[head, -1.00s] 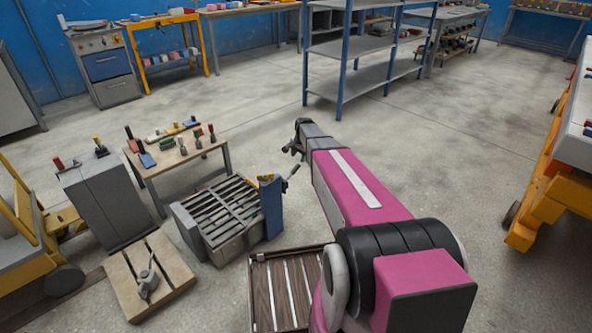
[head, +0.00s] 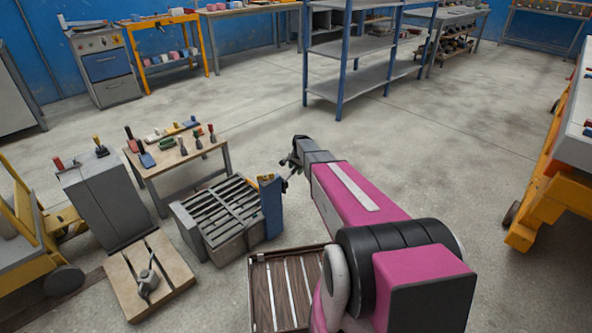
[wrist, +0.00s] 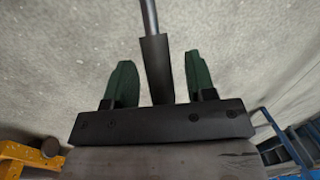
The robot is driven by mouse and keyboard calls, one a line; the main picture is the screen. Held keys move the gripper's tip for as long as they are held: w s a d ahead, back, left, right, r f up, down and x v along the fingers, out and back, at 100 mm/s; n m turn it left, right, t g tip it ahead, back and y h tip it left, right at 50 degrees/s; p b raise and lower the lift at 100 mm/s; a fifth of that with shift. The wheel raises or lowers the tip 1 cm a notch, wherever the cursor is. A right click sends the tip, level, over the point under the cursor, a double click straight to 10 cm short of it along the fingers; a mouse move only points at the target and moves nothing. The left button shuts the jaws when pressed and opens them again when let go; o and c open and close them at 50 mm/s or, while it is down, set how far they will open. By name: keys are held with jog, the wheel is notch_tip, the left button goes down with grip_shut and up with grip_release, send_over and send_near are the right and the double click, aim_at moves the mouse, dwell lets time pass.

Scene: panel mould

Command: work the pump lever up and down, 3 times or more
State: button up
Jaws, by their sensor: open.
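The pump has a blue upright body (head: 271,208) at the right end of a grey slatted box, left of my arm in the head view. Its lever (wrist: 157,70) shows in the wrist view as a thin grey rod with a thicker dark grip. My gripper (wrist: 159,65) is open, with one green finger on each side of the grip and a gap on both sides. In the head view my gripper (head: 290,166) is small and dark, just above and right of the blue body, and hides most of the lever there.
The grey slatted box (head: 222,215) stands beside the pump. A brown slatted tray (head: 262,295) lies in front, and a wooden board (head: 125,285) with a small grey fitting lies to the left. A low table (head: 190,158) with tools stands behind.

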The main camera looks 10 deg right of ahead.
jog(key=shift+f, duration=0.2)
grip_shut()
